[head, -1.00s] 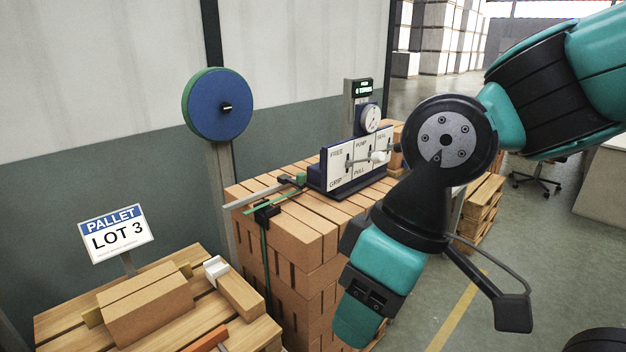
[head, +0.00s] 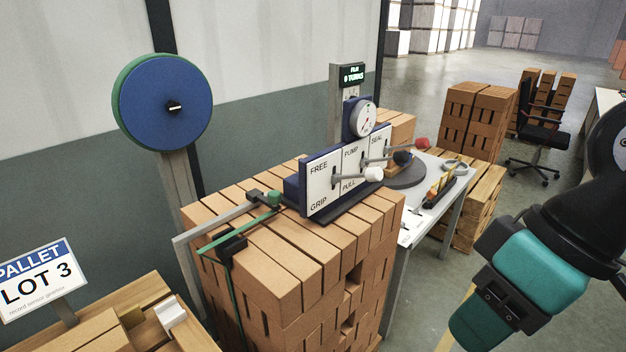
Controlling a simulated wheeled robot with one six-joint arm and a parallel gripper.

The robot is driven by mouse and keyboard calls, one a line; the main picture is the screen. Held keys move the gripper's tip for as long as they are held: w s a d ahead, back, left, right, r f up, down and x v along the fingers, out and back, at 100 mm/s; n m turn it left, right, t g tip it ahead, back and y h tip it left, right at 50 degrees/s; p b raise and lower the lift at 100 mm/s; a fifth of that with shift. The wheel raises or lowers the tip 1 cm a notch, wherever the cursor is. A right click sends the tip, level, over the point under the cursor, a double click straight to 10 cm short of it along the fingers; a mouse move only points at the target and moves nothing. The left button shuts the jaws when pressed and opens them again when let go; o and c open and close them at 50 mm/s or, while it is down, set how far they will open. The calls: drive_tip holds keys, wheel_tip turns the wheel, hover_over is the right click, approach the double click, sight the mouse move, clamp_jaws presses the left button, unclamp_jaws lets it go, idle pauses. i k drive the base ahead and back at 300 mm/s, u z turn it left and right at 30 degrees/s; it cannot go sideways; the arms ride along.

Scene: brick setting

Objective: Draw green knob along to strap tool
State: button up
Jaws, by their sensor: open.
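The small green knob (head: 275,198) sits at the right end of a grey rail (head: 222,221) on top of the brick stack, close to the strap tool's left end. I cannot tell whether they touch. The strap tool (head: 320,187) is a blue-backed white panel marked FREE, GRIP, PUMP, PULL and SEAL. Its levers end in a white knob (head: 373,174), a black knob (head: 403,157) and a red knob (head: 422,143). A green strap (head: 240,234) runs beside the rail and down the stack's front. My arm is at the right, well away from the knob; its fingers are not visible.
The brick stack (head: 290,268) stands in the middle. A dial (head: 362,118) and a small display (head: 352,75) rise behind the panel. A blue reel (head: 162,103) is at the left, above a LOT 3 sign (head: 37,281). A table (head: 408,228) stands right of the stack.

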sight(254, 196)
drive_tip(key=u, duration=0.2)
drive_tip(key=i, duration=0.95)
drive_tip(key=u, duration=0.7)
